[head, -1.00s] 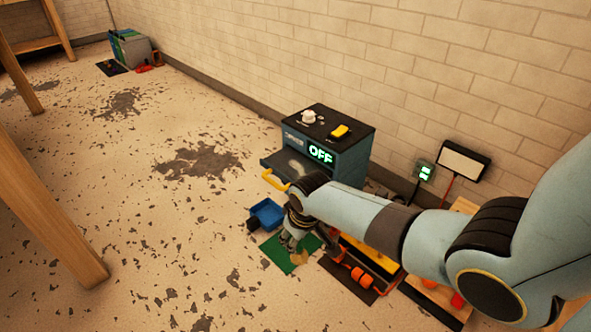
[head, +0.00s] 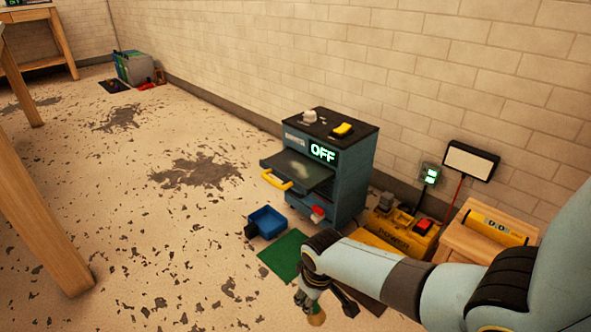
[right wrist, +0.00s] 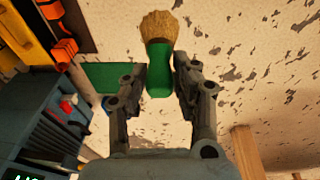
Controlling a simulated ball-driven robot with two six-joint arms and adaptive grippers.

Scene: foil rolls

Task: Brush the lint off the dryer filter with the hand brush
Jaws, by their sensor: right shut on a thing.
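The hand brush, with a green handle (right wrist: 158,62) and tan bristles (right wrist: 158,24), is held between the jaws of my right gripper (right wrist: 160,76). In the head view the brush end (head: 316,319) shows below my right gripper (head: 320,303), off the front edge of the green mat. The dark filter tray (head: 312,177) sticks out of the blue dryer (head: 344,188) by its yellow handle (head: 276,180). A pale lint patch (head: 298,169) lies on it. The brush is apart from the filter. My left gripper is not in view.
The green mat (head: 281,255) is bare in the part that shows. A blue bin (head: 267,221) stands open beside it. A yellow toolbox (head: 400,235) and a wooden stand (head: 462,243) are at the right. Open floor lies to the left.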

